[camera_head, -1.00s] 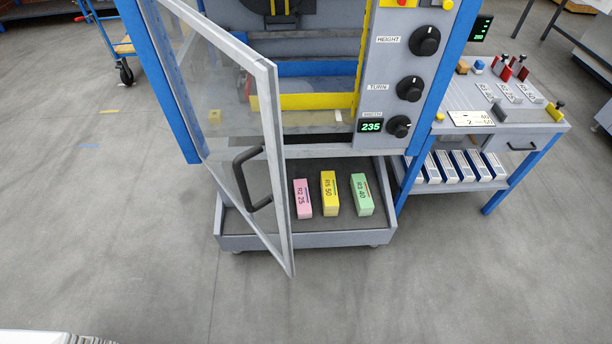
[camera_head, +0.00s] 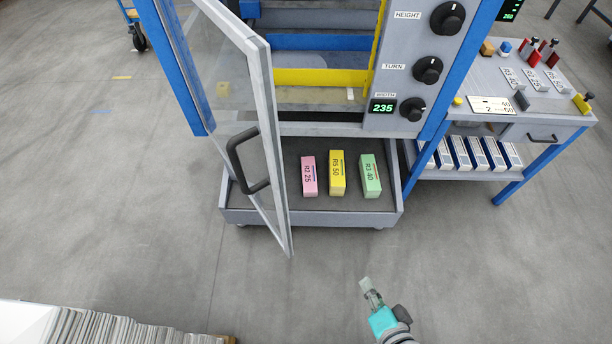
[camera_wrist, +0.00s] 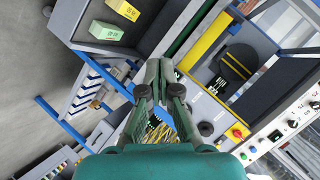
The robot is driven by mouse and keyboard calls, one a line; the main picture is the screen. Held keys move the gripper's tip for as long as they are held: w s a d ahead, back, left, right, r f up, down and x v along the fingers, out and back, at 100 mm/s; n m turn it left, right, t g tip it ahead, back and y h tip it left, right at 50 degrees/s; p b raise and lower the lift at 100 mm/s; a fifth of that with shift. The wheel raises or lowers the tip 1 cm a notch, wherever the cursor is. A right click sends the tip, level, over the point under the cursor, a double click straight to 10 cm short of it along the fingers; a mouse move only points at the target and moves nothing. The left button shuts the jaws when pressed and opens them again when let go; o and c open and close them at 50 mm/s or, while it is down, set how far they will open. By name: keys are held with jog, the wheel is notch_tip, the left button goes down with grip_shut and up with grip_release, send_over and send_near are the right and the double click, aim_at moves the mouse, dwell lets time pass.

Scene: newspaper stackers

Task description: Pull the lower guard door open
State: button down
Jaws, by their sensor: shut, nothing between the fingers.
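The guard door (camera_head: 268,110) is a clear panel in a grey frame, hinged at the left blue post of the machine. It stands swung out toward me, well away from the machine's opening. Its dark handle (camera_head: 236,162) is on the door's lower part. My gripper (camera_head: 367,285) is low at the front right of the door, over open floor and apart from the handle. In the wrist view my gripper (camera_wrist: 160,66) has its fingers together with nothing between them. The handle is not visible in the wrist view.
A grey tray (camera_head: 310,218) under the machine holds a pink, a yellow and a green block. Right of it stands a side table (camera_head: 470,115) with tools above and boxes below. A newspaper stack (camera_head: 100,328) is at the front left. Floor between is clear.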

jog(key=w+a+r+g+y, duration=0.1)
jog(key=w+a+r+y, duration=0.25)
jog(key=w, duration=0.35)
jog(key=w+a+r+g+y, duration=0.1)
jog(key=w+a+r+y, duration=0.1)
jog(key=w+r+y, duration=0.3)
jog(key=w+r+n+g+y, duration=0.4)
jog(key=r+n+g+y, duration=0.25)
jog(key=r, duration=0.75)
jog(key=s+x, duration=0.2)
jog(key=x, duration=0.9)
jog(key=shift+s+a+f+h, duration=0.2)
jog(key=shift+s+a+h, duration=0.1)
jog(key=shift+a, duration=0.35)
